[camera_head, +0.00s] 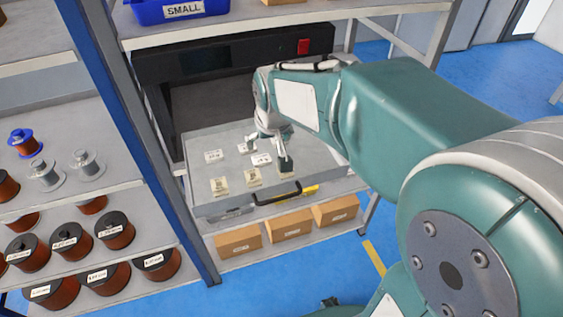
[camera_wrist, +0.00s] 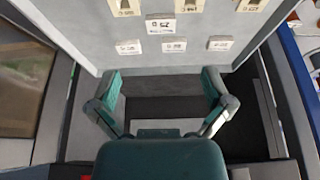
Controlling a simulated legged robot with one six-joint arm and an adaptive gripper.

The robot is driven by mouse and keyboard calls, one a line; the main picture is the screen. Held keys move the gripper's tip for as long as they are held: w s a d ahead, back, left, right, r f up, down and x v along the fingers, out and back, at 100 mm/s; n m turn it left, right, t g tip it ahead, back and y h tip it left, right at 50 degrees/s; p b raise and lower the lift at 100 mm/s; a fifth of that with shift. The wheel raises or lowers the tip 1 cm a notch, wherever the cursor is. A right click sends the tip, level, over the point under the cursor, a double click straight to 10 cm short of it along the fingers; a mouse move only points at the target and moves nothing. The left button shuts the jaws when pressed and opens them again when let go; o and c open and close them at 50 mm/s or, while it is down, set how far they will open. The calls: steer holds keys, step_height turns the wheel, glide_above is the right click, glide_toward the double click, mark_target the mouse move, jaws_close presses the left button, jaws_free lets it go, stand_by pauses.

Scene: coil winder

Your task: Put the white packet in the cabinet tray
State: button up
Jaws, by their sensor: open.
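The white packet (camera_head: 261,159) with dark print lies flat on the floor of the pulled-out grey cabinet tray (camera_head: 205,208). It also shows in the wrist view (camera_wrist: 160,25), between a row of beige packets and a row of small white labels. My gripper (camera_head: 270,152) is over the tray, pointing down. In the wrist view my gripper (camera_wrist: 162,84) has its two fingers spread wide with nothing between them. The packet appears beyond the fingertips there, apart from them. My gripper hides part of the tray's right side in the head view.
Beige packets (camera_head: 220,187) stand along the tray's front, near its black handle (camera_head: 278,194). The dark cabinet (camera_head: 215,62) is behind the tray. Cardboard boxes (camera_head: 285,224) sit below. A blue post (camera_head: 130,140) and a shelf of copper spools (camera_head: 115,231) are on the left.

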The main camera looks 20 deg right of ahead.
steer(key=s+r+t, duration=0.1)
steer(key=s+r, duration=0.2)
steer(key=s, duration=1.6)
steer(key=shift+s+d, duration=0.15)
steer(key=shift+d, duration=0.15)
steer(key=shift+r, duration=0.1)
